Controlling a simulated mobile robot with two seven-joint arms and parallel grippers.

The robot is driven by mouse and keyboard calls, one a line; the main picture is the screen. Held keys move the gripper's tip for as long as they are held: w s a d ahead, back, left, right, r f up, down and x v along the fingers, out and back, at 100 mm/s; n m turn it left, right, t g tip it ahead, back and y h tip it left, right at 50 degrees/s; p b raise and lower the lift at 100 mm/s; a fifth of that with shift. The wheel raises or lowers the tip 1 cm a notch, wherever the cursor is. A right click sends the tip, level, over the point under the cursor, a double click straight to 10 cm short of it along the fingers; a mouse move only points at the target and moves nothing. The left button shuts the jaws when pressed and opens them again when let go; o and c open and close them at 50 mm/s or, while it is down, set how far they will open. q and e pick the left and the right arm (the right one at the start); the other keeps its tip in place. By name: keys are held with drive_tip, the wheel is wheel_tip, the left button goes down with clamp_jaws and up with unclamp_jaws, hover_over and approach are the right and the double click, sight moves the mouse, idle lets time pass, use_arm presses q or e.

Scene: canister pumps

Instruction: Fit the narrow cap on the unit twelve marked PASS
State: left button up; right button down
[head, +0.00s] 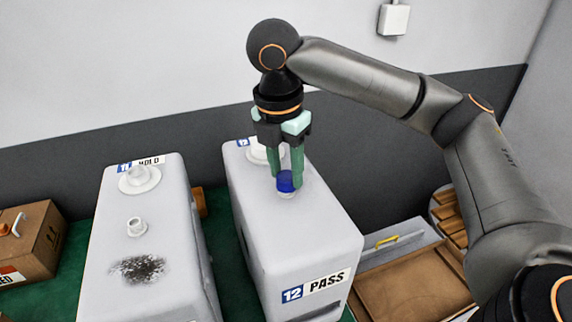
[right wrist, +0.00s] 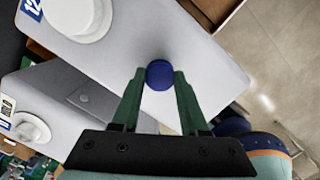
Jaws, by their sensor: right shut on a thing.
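The unit marked 12 PASS (head: 300,225) is a tall light-grey canister on the right of the pair in the head view. Its top also shows in the right wrist view (right wrist: 190,40). The small blue narrow cap (head: 286,181) is between the green fingertips of my right gripper (head: 286,176), which is shut on it. The cap is at the small white neck on the top of unit twelve. In the right wrist view the cap (right wrist: 159,75) sits between the fingertips and hides the neck. I cannot tell whether it is seated. My left gripper is not in view.
The unit marked 11 HOLD (head: 145,220) stands to the left, with a wide and a narrow white neck and a dark smudge on top. Unit twelve's wide white fitting (right wrist: 80,15) is behind my gripper. A brown box (head: 32,235) stands far left and a wooden tray (head: 415,280) right.

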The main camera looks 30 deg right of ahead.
drive_tip(key=shift+f, duration=0.45)
idle(0.5)
unclamp_jaws()
idle(0.6)
drive_tip(key=shift+r, duration=0.1)
drive_tip(key=shift+r, duration=4.4)
